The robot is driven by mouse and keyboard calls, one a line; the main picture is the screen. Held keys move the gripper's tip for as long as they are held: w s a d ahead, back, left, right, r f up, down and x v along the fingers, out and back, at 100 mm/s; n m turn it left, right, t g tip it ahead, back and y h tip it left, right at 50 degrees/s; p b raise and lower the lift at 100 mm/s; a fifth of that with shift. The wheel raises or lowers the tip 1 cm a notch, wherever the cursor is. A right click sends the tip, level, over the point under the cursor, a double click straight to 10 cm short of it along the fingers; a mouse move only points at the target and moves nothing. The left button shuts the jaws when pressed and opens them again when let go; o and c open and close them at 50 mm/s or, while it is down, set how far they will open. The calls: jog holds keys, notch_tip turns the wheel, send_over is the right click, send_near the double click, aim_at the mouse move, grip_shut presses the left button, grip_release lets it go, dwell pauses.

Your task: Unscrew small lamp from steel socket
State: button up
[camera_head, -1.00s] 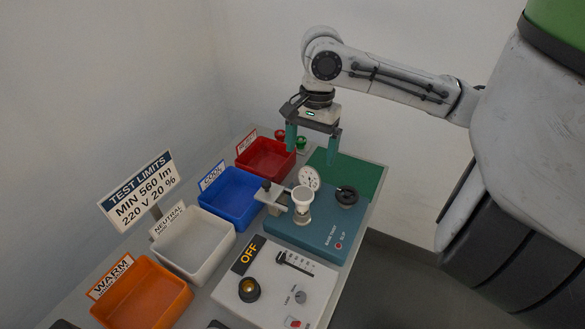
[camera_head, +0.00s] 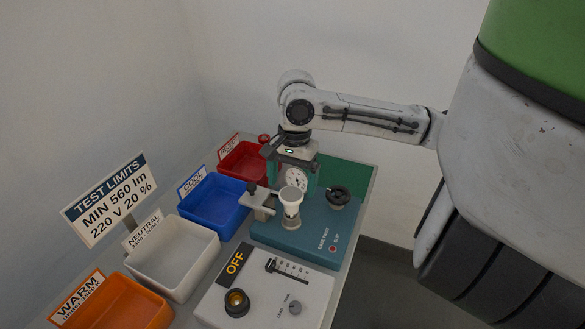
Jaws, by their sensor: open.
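A small white lamp (camera_head: 292,195) with a wide round top stands upright on the blue-teal twist tester (camera_head: 288,240). Its lower end sits in a short pale holder (camera_head: 291,218), which looks like the steel socket; the joint between them is too small to make out. My gripper (camera_head: 293,187) points down with its teal fingers apart and holds nothing visible.
A metal clamp arm (camera_head: 258,203) is left of the lamp and a black knob (camera_head: 338,196) is right. Red (camera_head: 240,160), blue (camera_head: 213,203), white (camera_head: 172,256) and orange (camera_head: 115,305) bins line the left. A white panel (camera_head: 262,305) reading OFF is in front.

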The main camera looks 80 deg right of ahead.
aim_at(291, 194)
jog(key=shift+a+f, duration=0.2)
jog(key=shift+f, duration=1.4)
jog(key=shift+a+f, duration=0.2)
jog(key=shift+f, duration=1.35)
jog(key=shift+c, duration=0.2)
jog(key=c, duration=1.1)
